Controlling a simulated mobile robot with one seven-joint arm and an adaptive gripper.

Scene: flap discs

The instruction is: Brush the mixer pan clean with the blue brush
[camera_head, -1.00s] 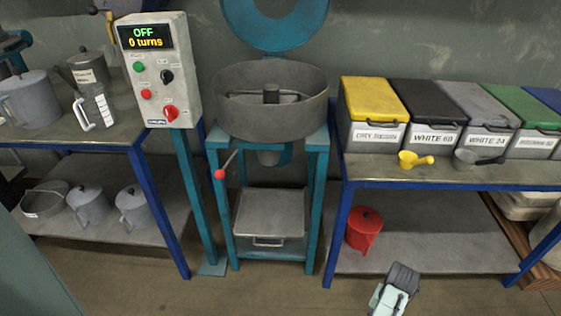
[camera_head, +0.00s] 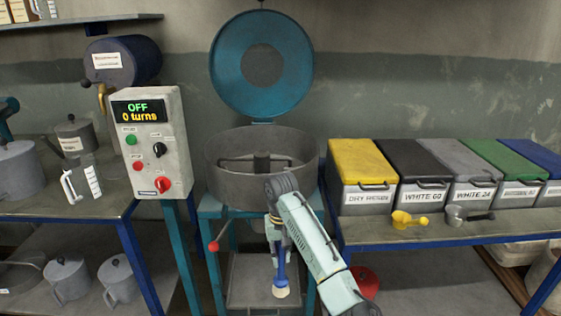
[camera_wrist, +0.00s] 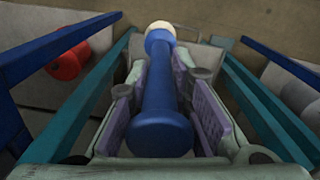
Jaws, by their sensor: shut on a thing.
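The mixer pan (camera_head: 232,184) is a round grey pan with a dark hub and arms inside, on a teal stand. Its teal lid (camera_head: 290,62) is raised behind it. The blue brush (camera_head: 281,262) has a blue handle and pale bristles pointing down, in front of the stand and below the pan rim. In the wrist view the brush (camera_wrist: 160,90) lies between the two purple-padded fingers. My gripper (camera_wrist: 163,95) is shut on its handle. In the head view my gripper (camera_head: 276,232) is partly hidden by my arm. The pan floor is mostly hidden by the near wall.
A control box (camera_head: 150,140) reading OFF and 0 turns stands left of the pan. The right bench (camera_head: 450,231) holds lidded bins, a yellow scoop (camera_head: 408,220) and a grey scoop (camera_head: 465,216). A metal tray (camera_head: 250,293) is below the pan. A red can (camera_head: 365,281) stands under the right bench.

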